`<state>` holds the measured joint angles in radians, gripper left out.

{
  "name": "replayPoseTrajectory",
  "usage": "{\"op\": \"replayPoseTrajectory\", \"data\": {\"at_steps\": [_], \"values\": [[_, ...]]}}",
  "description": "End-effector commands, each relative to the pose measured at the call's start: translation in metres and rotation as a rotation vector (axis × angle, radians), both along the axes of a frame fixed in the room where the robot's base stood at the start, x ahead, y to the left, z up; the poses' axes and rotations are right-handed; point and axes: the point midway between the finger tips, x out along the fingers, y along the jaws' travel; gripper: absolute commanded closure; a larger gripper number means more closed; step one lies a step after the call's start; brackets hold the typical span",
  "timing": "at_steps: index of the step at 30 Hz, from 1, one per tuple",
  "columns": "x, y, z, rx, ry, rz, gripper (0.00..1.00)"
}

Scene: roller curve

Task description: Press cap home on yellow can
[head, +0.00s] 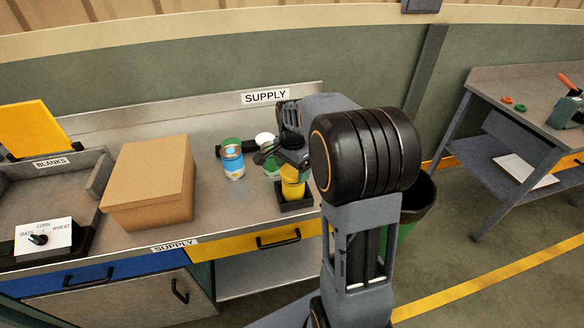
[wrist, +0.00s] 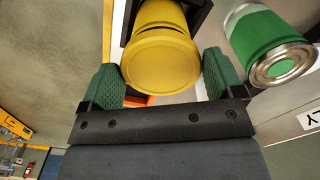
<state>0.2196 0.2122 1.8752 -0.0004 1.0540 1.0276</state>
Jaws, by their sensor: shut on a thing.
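The yellow can (head: 292,189) stands upright in a dark square holder (head: 296,204) on the supply bench, below my gripper. In the wrist view a round yellow cap (wrist: 160,64) faces me, in line with the yellow can body (wrist: 160,14) behind it. My gripper (wrist: 161,80) has its green pads on either side of the cap and is shut on it. In the head view my gripper (head: 291,160) hides the top of the can. I cannot tell whether the cap is fully seated.
A cardboard box (head: 150,182) is further left. A dark green bin (head: 415,205) stands right of the bench. A green can (wrist: 265,45) is close to my gripper in the wrist view.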

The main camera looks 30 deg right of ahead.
Motion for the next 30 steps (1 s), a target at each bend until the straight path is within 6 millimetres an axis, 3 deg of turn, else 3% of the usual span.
{"op": "replayPoseTrajectory", "data": {"at_steps": [30], "values": [[0.0,0.0,-0.0091,0.0,0.0,0.0,0.35]]}}
